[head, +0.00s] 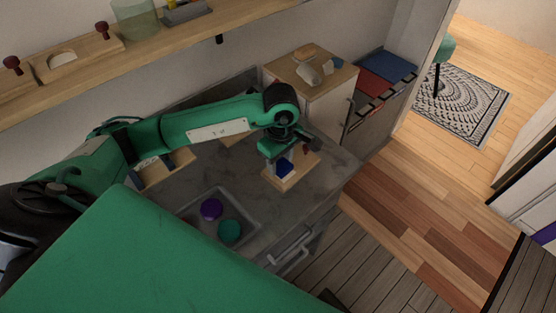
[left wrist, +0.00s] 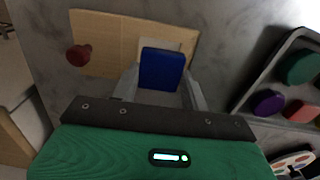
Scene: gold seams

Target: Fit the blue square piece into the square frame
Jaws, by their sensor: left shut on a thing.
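The blue square piece (head: 285,168) is held in my left gripper (head: 283,165) on the grey counter's right part. In the left wrist view the blue piece (left wrist: 162,69) sits between the two grey fingers (left wrist: 164,80), which are shut on it. The wooden board with the square frame (head: 283,183) lies under the gripper; the board also shows in the left wrist view (left wrist: 105,45). The piece covers much of a pale square area on the board. I cannot tell whether it is above the frame or touching it. My right gripper is not in view.
A grey tray (head: 245,206) holds a purple piece (head: 211,209) and a teal piece (head: 229,231); a red piece (left wrist: 302,112) shows in the left wrist view. A dark red knob (left wrist: 78,55) stands on the board. A wooden-topped cabinet (head: 340,77) stands behind.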

